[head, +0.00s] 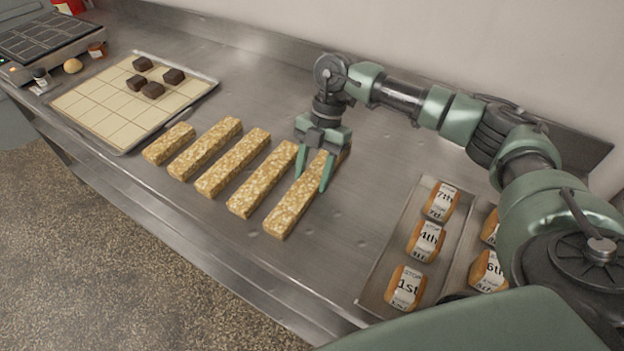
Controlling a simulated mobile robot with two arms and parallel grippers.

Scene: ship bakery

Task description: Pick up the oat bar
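Several pale, grainy oat bars lie in a slanting row on the steel counter in the head view. The rightmost oat bar (292,209) is one of the longest. The others are the bar beside it (262,180), the middle bar (232,162), a further bar (204,148) and the short leftmost bar (168,143). My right gripper (313,180) points down over the rightmost bar, with one green finger on each side of it. The fingers are apart, and I cannot tell whether they touch the bar. The gripper hides part of the bar's far end. My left gripper is not in view.
A tray (112,142) with a grid sheet and several dark brown cubes stands at the left. At the right, metal trays (381,269) hold labelled loaves (426,241). A waffle-like plate (45,37) sits far left. Bare counter (366,196) lies right of the bars.

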